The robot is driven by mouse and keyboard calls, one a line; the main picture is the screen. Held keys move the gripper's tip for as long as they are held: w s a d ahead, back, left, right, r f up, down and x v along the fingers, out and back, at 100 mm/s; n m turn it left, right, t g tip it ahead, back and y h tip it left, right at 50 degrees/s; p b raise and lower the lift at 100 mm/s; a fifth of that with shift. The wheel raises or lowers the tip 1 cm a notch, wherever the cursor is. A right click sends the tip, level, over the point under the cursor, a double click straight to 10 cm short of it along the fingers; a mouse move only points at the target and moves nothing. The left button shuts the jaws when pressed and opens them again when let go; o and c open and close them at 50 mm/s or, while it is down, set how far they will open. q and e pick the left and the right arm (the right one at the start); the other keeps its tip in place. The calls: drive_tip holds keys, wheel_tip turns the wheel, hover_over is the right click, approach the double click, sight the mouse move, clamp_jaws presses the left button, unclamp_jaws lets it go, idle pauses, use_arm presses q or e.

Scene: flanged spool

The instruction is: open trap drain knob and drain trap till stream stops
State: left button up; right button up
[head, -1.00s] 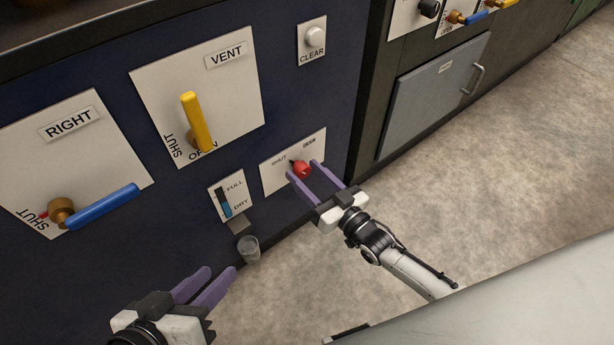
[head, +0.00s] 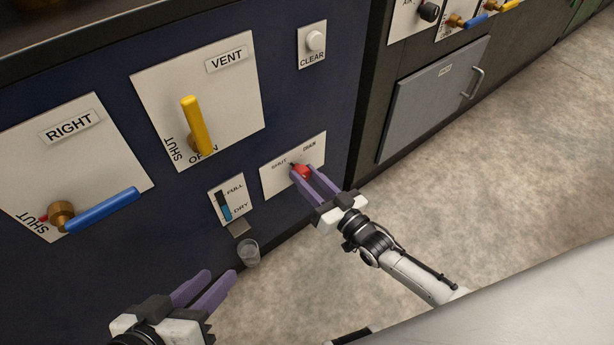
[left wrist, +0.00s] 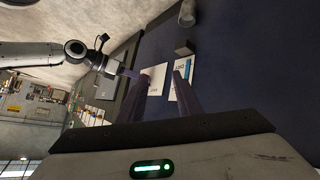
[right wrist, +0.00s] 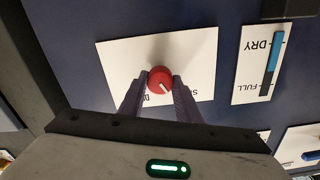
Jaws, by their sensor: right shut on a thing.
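The red trap drain knob (head: 303,171) sits on a white plate (head: 275,181) marked SHUT and DRAIN, low on the dark blue panel. My right gripper (head: 308,177) is shut on the knob, a purple finger on each side; the right wrist view shows the red knob (right wrist: 160,80) between the fingertips, with a white pointer line. The FULL/DRY gauge (head: 226,206) shows blue in its lower part. A spout (head: 238,227) is below it, over a small clear cup (head: 249,252); I cannot make out a stream. My left gripper (head: 220,290) is open and empty at the lower left.
The yellow VENT handle (head: 196,125) and blue RIGHT handle (head: 102,210) stick out from the panel on the left. A white CLEAR button (head: 315,41) is above the knob. A grey cabinet door (head: 434,95) stands to the right. The floor at right is open.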

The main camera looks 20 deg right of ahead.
drive_tip(key=m, duration=0.6)
drive_tip(key=shift+d+f+m, duration=0.1)
drive_tip(key=shift+m, duration=0.3)
drive_tip(key=m, duration=0.2)
drive_tip(key=shift+m+b, duration=0.3)
drive_tip(key=shift+b, duration=0.1)
drive_tip(key=shift+m, duration=0.7)
drive_tip(key=shift+m+b, duration=0.35)
drive_tip(key=shift+m, duration=0.35)
use_arm(q)
drive_tip(key=shift+w+d+r+h, duration=0.1)
drive_tip(key=shift+d+r+h, duration=0.25)
drive_tip(key=shift+r, duration=0.4)
use_arm(e)
drive_tip(key=shift+m, duration=0.4)
use_arm(q)
drive_tip(key=shift+d, duration=0.1)
drive_tip(key=shift+f, duration=0.15)
use_arm(e)
drive_tip(key=o, duration=1.1)
drive_tip(key=shift+c, duration=0.2)
